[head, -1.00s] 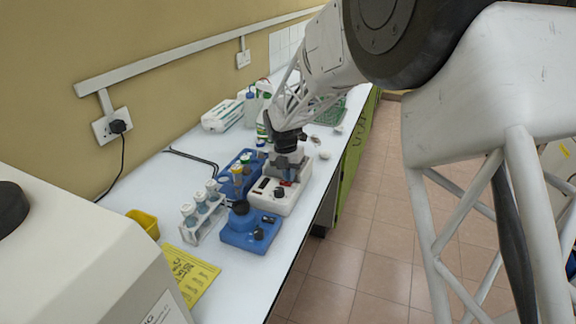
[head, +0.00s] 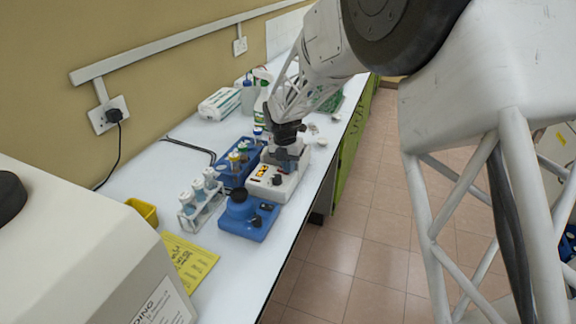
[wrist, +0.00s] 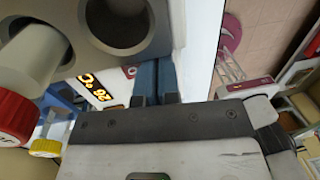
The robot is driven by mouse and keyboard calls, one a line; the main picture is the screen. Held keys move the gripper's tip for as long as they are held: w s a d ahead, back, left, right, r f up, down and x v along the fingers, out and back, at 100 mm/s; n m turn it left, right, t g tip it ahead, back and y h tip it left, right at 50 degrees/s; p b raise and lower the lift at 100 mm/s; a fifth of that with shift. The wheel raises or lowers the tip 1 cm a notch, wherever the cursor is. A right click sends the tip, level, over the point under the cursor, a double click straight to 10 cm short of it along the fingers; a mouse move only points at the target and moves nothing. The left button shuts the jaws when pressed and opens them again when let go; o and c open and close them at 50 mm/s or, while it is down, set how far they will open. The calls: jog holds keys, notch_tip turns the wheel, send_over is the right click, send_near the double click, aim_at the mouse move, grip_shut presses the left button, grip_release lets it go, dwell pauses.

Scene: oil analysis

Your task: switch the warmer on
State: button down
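The warmer (head: 258,187) is a white box on the bench with a black knob (head: 277,181) on its front. Its display (head: 262,170) is lit orange, and in the wrist view the display (wrist: 98,87) reads about 26 °C. A grey block (wrist: 135,45) with round holes sits on the warmer. My gripper (head: 290,166) points down at the right part of the warmer's front. In the wrist view, my gripper's blue fingers (wrist: 156,78) are side by side, shut with nothing seen between them. A small red part (wrist: 131,71) shows beside them; whether they touch it is unclear.
A blue device (head: 248,220) stands in front of the warmer. A blue rack (head: 226,178) and a white tube rack (head: 205,208) stand to its left. The bench edge is close on the right.

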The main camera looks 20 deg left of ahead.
aim_at(280, 168)
jog(key=shift+s+d+f, duration=0.1)
jog(key=shift+d+f, duration=0.05)
jog(key=shift+f, duration=0.35)
jog(key=shift+s+d+f, duration=0.1)
jog(key=shift+d+f, duration=0.05)
jog(key=shift+f, duration=0.3)
jog(key=shift+a, duration=0.2)
jog(key=shift+a+r, duration=0.35)
jog(key=shift+a, duration=0.45)
notch_tip(280, 168, up, 15)
jog(key=a, duration=0.1)
jog(key=shift+w+a, duration=0.25)
jog(key=shift+a, duration=0.1)
jog(key=shift+r, duration=0.1)
